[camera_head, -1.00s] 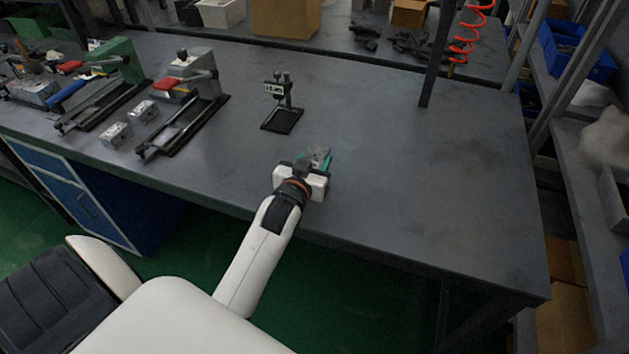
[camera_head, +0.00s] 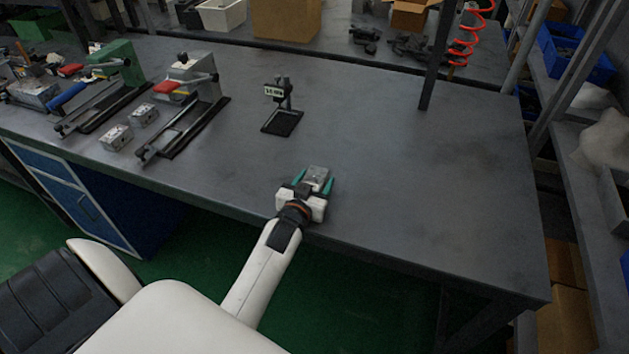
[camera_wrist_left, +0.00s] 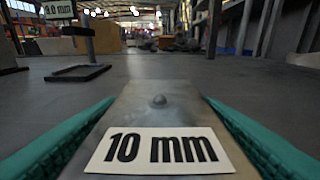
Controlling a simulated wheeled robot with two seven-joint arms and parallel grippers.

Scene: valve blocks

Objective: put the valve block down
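The valve block (camera_head: 317,173) is a grey metal block near the front edge of the bench. In the left wrist view the valve block (camera_wrist_left: 160,102) has a white label reading "10 mm" and a round stud on top. My left gripper (camera_head: 316,183) has teal fingers, one along each side of the block. In the left wrist view these fingers (camera_wrist_left: 160,112) lie close against its sides toward the tips, and I take them as shut on it. The block's underside is hidden, so I cannot tell whether it touches the bench. My right gripper is not in view.
A small black stand (camera_head: 282,122) with a white sign is behind the block on the grey bench (camera_head: 420,190). Two small metal blocks (camera_head: 116,137) (camera_head: 144,113) lie at the left beside clamp fixtures (camera_head: 186,95). The bench to the right is clear up to the post (camera_head: 436,60).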

